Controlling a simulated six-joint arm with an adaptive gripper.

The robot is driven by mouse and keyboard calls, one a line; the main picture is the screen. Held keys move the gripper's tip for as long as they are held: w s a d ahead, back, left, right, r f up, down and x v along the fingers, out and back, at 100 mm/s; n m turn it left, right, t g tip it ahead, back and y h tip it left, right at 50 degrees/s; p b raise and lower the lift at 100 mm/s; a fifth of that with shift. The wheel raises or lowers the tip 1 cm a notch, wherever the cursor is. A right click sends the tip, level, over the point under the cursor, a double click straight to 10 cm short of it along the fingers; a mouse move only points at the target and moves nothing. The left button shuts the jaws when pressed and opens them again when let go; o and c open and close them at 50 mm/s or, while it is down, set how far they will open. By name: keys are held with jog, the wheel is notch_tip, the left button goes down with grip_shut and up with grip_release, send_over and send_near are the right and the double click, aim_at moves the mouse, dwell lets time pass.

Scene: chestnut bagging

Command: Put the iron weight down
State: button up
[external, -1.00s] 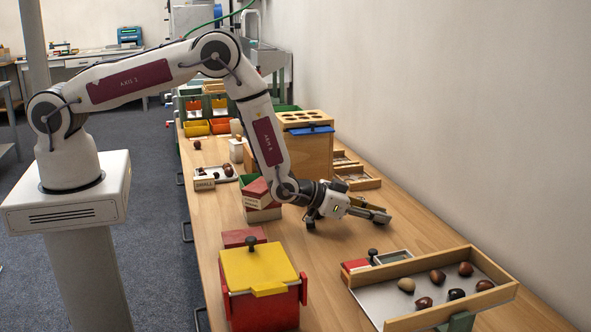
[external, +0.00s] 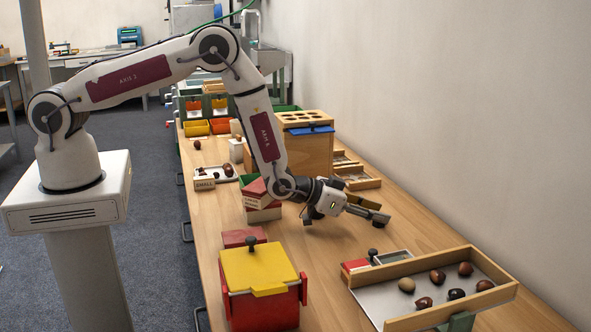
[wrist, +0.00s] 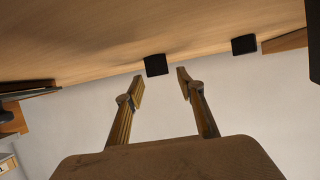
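My gripper (wrist: 160,82) is open in the wrist view, with a clear gap between its two fingertips and nothing held. In the external view my gripper (external: 366,210) is tilted low above the right side of the table. A small black block (wrist: 156,65) lies just beyond the fingertips, apart from them, near the table's edge in the wrist view. A second black block (wrist: 244,45) lies farther right. I cannot tell which, if either, is the iron weight. Neither block can be made out clearly in the external view.
A wooden-walled tray (external: 490,300) with several chestnuts stands front right. Near it is a small box with a dark knob (external: 373,252). A red bin with a yellow lid (external: 255,268) is at front left. A wooden holed box (external: 305,150) stands behind the gripper.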

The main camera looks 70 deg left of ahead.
jog(key=shift+v, duration=5.6)
jog(key=shift+r, duration=0.15)
jog(key=shift+w+r, duration=0.1)
jog(key=shift+r, duration=0.35)
jog(key=s+a+r+g, duration=0.1)
jog(key=s+a+r, duration=0.1)
jog(key=s+r, duration=0.35)
jog(key=s+a+r+g, duration=0.1)
jog(key=s+a+r, duration=0.15)
jog(key=r, duration=0.65)
jog(key=s+a+r+g, duration=0.2)
jog(key=s+r, duration=0.1)
jog(key=r, duration=0.4)
jog(key=s+a+r+g, duration=0.1)
jog(key=s+a+r, duration=0.1)
jog(key=s, duration=0.8)
jog(key=s+a+r+n+g+y, duration=0.1)
jog(key=s+a+r, duration=0.1)
jog(key=s, duration=0.8)
jog(key=s+a+r+g, duration=0.1)
jog(key=s+a+r, duration=0.2)
jog(key=s, duration=0.7)
jog(key=shift+r+g+y, duration=0.3)
jog(key=shift+r+y, duration=0.1)
jog(key=shift+s, duration=0.1)
